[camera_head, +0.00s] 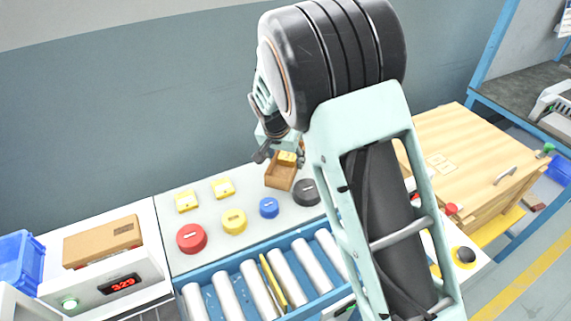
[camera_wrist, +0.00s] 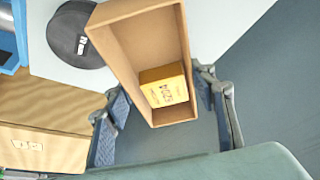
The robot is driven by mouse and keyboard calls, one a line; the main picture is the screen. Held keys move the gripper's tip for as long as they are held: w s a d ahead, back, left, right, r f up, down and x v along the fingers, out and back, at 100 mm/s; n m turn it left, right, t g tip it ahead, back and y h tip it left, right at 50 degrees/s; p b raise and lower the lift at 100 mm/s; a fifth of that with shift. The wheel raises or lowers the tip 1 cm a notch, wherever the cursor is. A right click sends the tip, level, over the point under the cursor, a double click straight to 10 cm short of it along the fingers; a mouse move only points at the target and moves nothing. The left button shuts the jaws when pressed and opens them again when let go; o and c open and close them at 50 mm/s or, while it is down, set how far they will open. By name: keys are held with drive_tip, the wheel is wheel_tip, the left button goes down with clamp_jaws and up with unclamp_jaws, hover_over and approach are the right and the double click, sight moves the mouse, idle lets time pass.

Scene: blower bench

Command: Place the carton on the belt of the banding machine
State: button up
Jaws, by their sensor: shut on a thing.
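My gripper (camera_head: 279,153) is at the far side of the bench, partly behind my own arm. It is shut on a small open brown carton (camera_head: 279,177). In the wrist view the fingers (camera_wrist: 160,88) lie on either side of the carton (camera_wrist: 128,45), near its lower end. A yellow block (camera_wrist: 163,86) with printed figures lies inside. Whether the carton touches the bench top is unclear. A blue-framed roller bed (camera_head: 205,272) with a yellow strip between its rollers runs along the front; I cannot tell whether it is the banding machine. My arm hides its right part.
Yellow blocks (camera_head: 223,188), a red disc (camera_head: 191,238), a yellow disc (camera_head: 233,221), a blue disc (camera_head: 268,207) and a black disc (camera_head: 306,192) sit on the bench. A closed brown box (camera_head: 103,242) rests on a display unit at left. A wooden case (camera_head: 476,150) stands right.

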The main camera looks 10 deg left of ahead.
sight(285, 167)
drive_tip(key=shift+w+a+f, duration=0.15)
drive_tip(key=shift+w+f, duration=0.05)
drive_tip(key=shift+f, duration=0.1)
drive_tip(key=shift+w+f, duration=0.1)
drive_tip(key=shift+f, duration=1.45)
drive_tip(key=shift+f, duration=0.25)
drive_tip(key=o, duration=1.3)
drive_tip(key=shift+r, duration=0.15)
